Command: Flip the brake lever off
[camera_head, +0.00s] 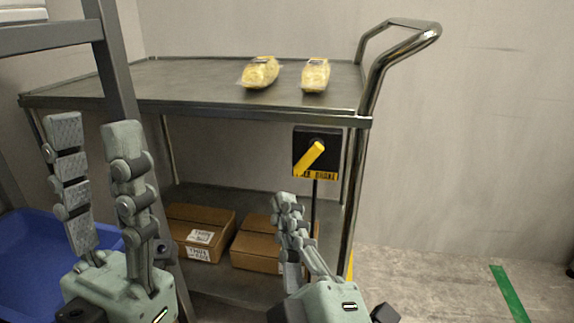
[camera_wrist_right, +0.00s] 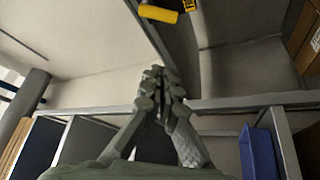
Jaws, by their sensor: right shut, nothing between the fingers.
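The brake lever (camera_head: 309,156) is a yellow bar on a black box (camera_head: 328,140) with a yellow label, mounted on a post beside the cart's right end. The lever slants from lower left to upper right. In the right wrist view the lever (camera_wrist_right: 158,13) shows at the top edge. My right gripper (camera_head: 285,202) is shut and empty, below and left of the lever and apart from it. Its closed fingers also show in the right wrist view (camera_wrist_right: 162,75). My left gripper (camera_head: 92,128) is open and empty at the left, fingers pointing up.
A metal cart (camera_head: 190,85) carries two yellow wrapped packs (camera_head: 260,72) on top and cardboard boxes (camera_head: 200,230) on its lower shelf. A blue bin (camera_head: 30,260) and a grey upright post (camera_head: 112,60) stand at the left. Floor is clear at the right.

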